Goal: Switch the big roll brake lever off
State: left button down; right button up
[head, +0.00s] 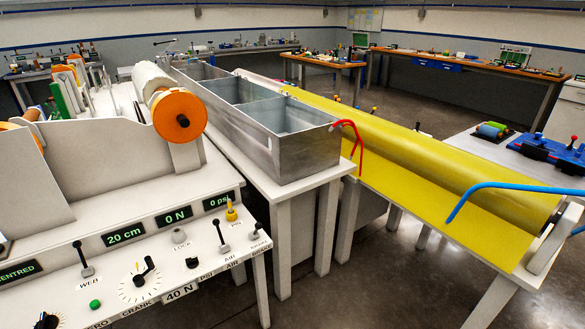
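The white control panel (190,245) fills the lower left of the head view. Another black-knobbed lever (84,258) stands at the left by the label WEB. A large yellow roll (420,160) lies along a yellow-topped bench at the right. An orange-ended roll (180,114) sits above the panel. Neither of my grippers is in view.
A long metal bath (300,155) with compartments stands on a white bench in the middle. A red tube (356,135) curves at its right end. A blue tube (500,186) arches over the yellow roll. Bare floor (370,285) lies between the benches at the bottom.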

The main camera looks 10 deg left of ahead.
aim_at(258, 225)
jog(key=u, duration=0.05)
jog(key=k, duration=0.65)
jog(key=z, duration=0.6)
jog(key=i, duration=1)
jog(key=u, duration=0.1)
